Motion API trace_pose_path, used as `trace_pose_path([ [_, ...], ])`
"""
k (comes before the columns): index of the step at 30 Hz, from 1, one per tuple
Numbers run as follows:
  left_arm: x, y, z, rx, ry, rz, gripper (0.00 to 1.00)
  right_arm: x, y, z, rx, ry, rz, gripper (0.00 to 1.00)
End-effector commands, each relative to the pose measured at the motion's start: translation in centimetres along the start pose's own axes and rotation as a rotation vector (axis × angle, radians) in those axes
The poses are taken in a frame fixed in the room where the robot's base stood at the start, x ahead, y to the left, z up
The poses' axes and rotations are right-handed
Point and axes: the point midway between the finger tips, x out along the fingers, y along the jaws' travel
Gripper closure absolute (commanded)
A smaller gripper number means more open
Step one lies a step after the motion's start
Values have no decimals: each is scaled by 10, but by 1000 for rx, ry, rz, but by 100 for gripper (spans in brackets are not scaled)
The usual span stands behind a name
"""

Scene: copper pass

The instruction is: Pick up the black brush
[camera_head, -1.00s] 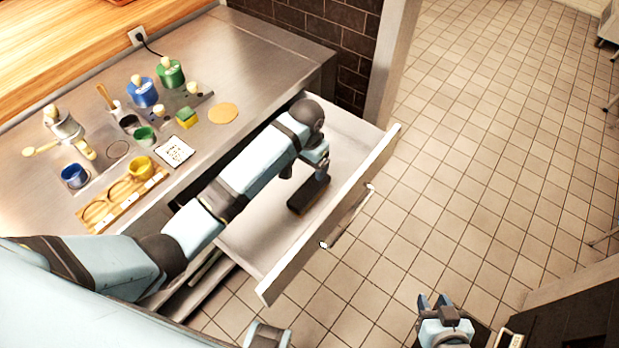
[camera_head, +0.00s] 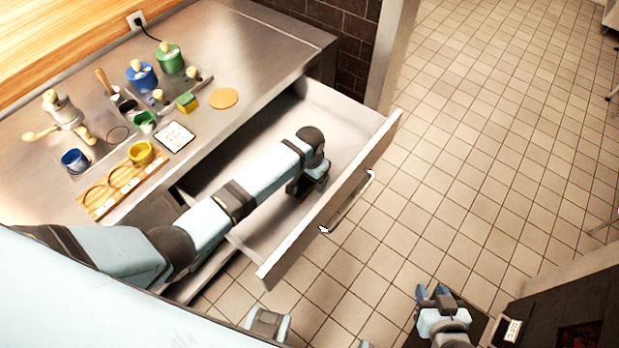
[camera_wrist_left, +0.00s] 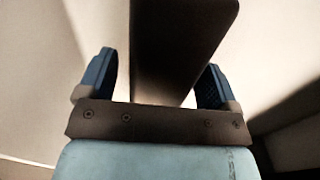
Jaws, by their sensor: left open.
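The black brush (camera_wrist_left: 180,45) lies in the open drawer (camera_head: 262,272). In the left wrist view it is a dark bar between the two blue fingers of my left gripper (camera_wrist_left: 153,75). The fingers are apart and open, with a gap beside the brush on the left and little room on the right. In the head view my left gripper (camera_head: 310,184) is low inside the drawer, and it and my arm hide most of the brush. My right gripper (camera_head: 433,291) is over the floor at the lower right, its fingers apart and empty.
The drawer front with its handle (camera_head: 349,201) stands just right of my left gripper.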

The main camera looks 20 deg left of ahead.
Motion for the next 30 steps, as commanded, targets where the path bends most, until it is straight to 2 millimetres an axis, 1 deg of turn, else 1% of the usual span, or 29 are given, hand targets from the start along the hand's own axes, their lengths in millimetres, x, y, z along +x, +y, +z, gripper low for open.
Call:
trace_pose_path([
  [3, 5, 0, 0, 0, 0, 0, 15, 0, 0, 1, 0, -1, 1, 61],
  [8, 5, 0, 0, 0, 1, 0, 15, 0, 0, 2, 0, -4, 1, 61],
  [9, 5, 0, 0, 0, 1, 0, 19, 0, 0, 3, 0, -5, 1, 61],
  [11, 5, 0, 0, 0, 1, 0, 33, 0, 0, 4, 0, -6, 1, 61],
  [12, 5, 0, 0, 0, 1, 0, 42, 1, 0, 4, 1, -8, 1, 61],
  [14, 4, 0, 0, 0, 1, 0, 56, 1, 0, 5, 1, -9, 1, 61],
  [15, 4, 0, 0, 0, 1, 0, 65, 1, 0, 5, 1, -9, 1, 61],
  [16, 4, 0, 0, 0, 1, 0, 72, 1, 0, 5, 1, -9, 0, 61],
  [25, 3, 0, 0, 0, 1, 0, 73, 1, 0, 5, 1, -8, 0, 61],
  [30, -10, 0, -1, 0, 4, 0, 73, 0, 0, 2, 1, -6, 0, 61],
])
